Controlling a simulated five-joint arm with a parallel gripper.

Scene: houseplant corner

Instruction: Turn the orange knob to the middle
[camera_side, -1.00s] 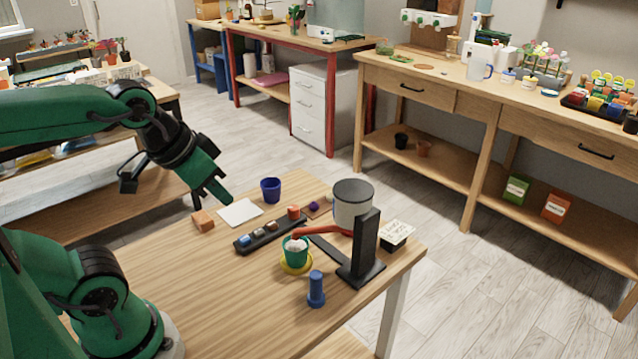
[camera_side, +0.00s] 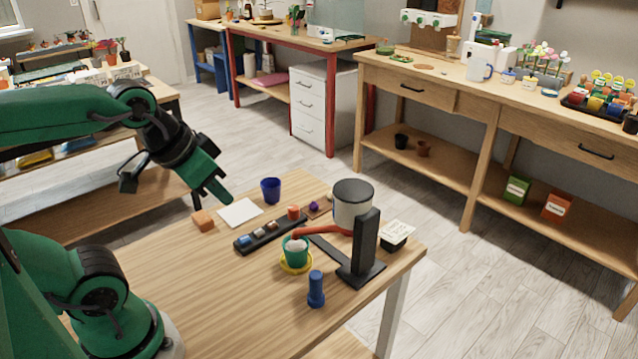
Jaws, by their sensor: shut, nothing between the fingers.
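A short orange-red cylinder (camera_side: 293,212), the likeliest orange knob, stands at the far right end of a long black strip (camera_side: 262,239) on the wooden table. Any pointer or mark on it is too small to make out. My gripper (camera_side: 226,198) is shut and empty. It is in the air at the table's far left edge, to the left of the orange cylinder and apart from it.
An orange block (camera_side: 203,220), white card (camera_side: 240,212) and blue cup (camera_side: 270,189) are near my gripper. Small coloured pieces sit along the strip. The table's front left is clear.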

